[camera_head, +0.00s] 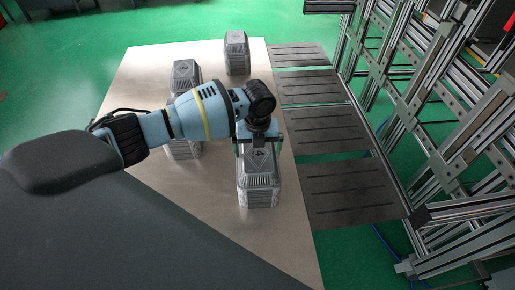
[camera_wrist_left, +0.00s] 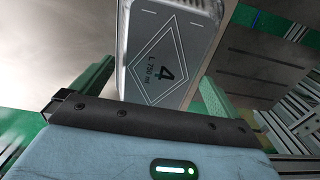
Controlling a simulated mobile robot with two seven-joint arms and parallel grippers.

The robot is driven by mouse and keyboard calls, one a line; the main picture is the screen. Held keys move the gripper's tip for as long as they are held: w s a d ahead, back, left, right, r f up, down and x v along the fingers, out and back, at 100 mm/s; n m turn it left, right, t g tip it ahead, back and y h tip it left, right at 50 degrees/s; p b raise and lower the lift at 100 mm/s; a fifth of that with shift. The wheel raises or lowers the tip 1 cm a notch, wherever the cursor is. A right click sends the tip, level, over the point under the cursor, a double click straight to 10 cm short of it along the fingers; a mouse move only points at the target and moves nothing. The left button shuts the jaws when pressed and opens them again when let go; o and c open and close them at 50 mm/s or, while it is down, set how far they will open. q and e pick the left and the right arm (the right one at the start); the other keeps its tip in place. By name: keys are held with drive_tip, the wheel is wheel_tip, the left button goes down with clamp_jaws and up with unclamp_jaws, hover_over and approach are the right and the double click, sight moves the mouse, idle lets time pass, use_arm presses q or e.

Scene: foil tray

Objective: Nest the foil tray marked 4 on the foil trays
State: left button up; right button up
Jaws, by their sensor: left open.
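The foil tray marked 4 (camera_head: 262,162) is silver, with a diamond and a dark 4 on its flat top. It shows close up in the left wrist view (camera_wrist_left: 165,62). It is at the near right part of the table, topmost where it stands. My left gripper (camera_head: 259,147) is right above its far end, open, with one finger on each side of the tray. I cannot tell whether the fingers touch it. Other foil trays stand at the upper left (camera_head: 186,76), at the far edge (camera_head: 236,52) and behind my left arm (camera_head: 184,151), partly hidden. My right gripper is out of view.
The pale table (camera_head: 215,225) is bare between the trays and at its near end. Dark slotted plates (camera_head: 345,190) line its right side, with an aluminium frame (camera_head: 440,130) beyond. My left arm crosses the table from the left.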

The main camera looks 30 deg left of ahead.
sight(258, 153)
use_arm(q)
wheel_tip(258, 153, up, 8)
drive_tip(key=shift+f+p, duration=0.2)
drive_tip(key=shift+p, duration=0.15)
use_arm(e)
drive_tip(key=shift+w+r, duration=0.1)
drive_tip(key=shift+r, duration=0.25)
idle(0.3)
